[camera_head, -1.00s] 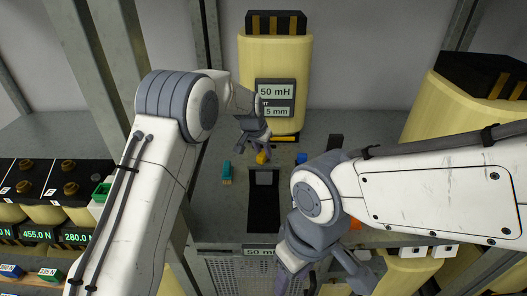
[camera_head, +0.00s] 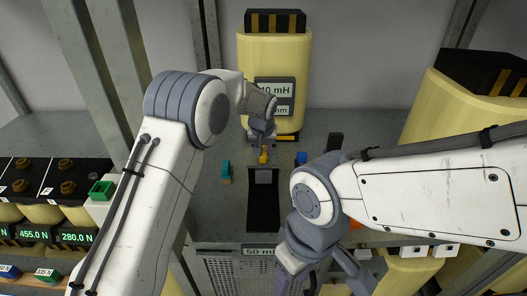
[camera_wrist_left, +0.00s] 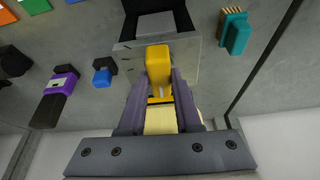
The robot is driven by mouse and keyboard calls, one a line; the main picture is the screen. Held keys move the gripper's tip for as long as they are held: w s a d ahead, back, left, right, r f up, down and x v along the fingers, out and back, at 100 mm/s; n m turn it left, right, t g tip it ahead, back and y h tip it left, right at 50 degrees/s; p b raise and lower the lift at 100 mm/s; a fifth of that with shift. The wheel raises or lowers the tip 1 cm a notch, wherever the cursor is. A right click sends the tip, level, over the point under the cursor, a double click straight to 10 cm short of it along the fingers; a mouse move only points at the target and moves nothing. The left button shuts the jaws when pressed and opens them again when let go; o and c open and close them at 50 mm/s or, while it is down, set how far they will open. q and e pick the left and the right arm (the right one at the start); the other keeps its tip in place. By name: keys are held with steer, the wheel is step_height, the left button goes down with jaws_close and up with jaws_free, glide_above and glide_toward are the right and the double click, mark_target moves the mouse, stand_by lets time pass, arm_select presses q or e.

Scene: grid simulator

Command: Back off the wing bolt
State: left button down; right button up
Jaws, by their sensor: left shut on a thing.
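The yellow wing bolt (camera_head: 263,158) sits at the back end of the dark slot in the grey bench, in front of the tall cream canister (camera_head: 270,70). In the left wrist view the yellow bolt (camera_wrist_left: 158,62) lies between the two fingers, against a grey metal block (camera_wrist_left: 185,65). My left gripper (camera_head: 262,146) is shut on it, pointing down from above. In the wrist view my left gripper (camera_wrist_left: 158,85) has a finger on each side of it. My right gripper (camera_head: 325,275) hangs at the bottom of the head view, partly cut off, so its jaws are unclear.
A teal piece (camera_head: 226,171) stands left of the slot (camera_head: 263,205), and a blue piece (camera_head: 301,158) stands to the right. A black and purple piece (camera_wrist_left: 57,95) shows in the wrist view. Black-topped cells (camera_head: 60,180) with readouts fill the left. Another large canister (camera_head: 460,100) stands right.

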arm_select(q)
steer(key=c, duration=0.6)
jaws_free()
steer(key=shift+r, duration=0.1)
steer(key=shift+s+r, duration=0.1)
steer(key=shift+r, duration=0.15)
steer(key=b+v, duration=0.3)
steer(key=v, duration=0.6)
steer(key=shift+s+r, duration=0.2)
steer(key=shift+r, duration=0.15)
